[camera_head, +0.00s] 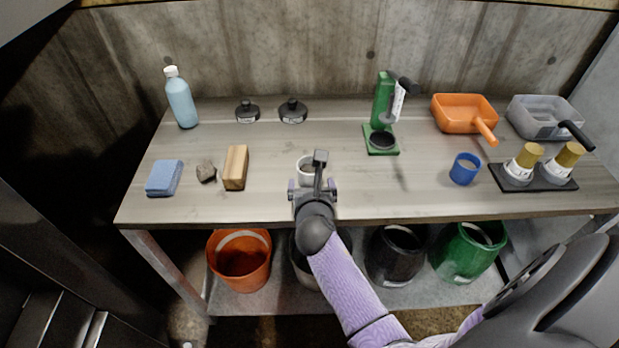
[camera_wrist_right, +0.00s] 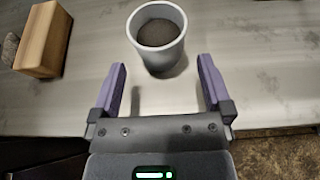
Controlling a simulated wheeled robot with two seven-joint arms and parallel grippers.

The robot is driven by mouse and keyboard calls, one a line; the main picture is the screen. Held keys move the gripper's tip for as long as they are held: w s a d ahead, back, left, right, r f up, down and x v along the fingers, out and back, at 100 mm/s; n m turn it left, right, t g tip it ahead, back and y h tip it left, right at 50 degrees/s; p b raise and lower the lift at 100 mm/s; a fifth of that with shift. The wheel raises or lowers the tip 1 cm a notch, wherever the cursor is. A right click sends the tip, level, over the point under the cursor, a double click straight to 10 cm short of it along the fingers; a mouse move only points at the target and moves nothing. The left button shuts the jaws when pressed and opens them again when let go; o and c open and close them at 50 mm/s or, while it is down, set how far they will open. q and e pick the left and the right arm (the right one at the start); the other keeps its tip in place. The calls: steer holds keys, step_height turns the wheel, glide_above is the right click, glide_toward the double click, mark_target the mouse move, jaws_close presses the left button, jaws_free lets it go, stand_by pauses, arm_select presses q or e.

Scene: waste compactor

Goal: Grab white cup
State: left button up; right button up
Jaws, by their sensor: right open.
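The white cup (camera_head: 305,168) stands upright on the workbench, partly hidden behind my right gripper in the head view. In the right wrist view the white cup (camera_wrist_right: 158,38) shows dark contents inside. My right gripper (camera_head: 314,184) is open in front of the cup. In the right wrist view its two purple fingers (camera_wrist_right: 163,88) are spread apart, with the cup just beyond their tips and nothing between them. My left gripper is not in view.
On the workbench (camera_head: 270,205), a wooden block (camera_head: 236,167), a grey stone (camera_head: 206,172) and a blue sponge (camera_head: 164,178) lie left of the cup. A green press (camera_head: 382,115) and blue cup (camera_head: 465,169) stand right. Several buckets sit below.

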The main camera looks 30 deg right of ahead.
mark_target(310, 167)
steer(key=b+x, duration=0.3)
steer(key=x, duration=0.3)
steer(key=shift+w, duration=0.15)
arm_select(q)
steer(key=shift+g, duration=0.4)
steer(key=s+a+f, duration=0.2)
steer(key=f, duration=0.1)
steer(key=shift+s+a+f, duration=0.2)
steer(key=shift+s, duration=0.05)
arm_select(e)
steer(key=shift+r, duration=0.15)
steer(key=c, duration=1)
steer(key=shift+c, duration=0.6)
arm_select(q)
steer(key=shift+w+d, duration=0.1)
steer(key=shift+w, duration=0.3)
arm_select(e)
steer(key=shift+r, duration=0.1)
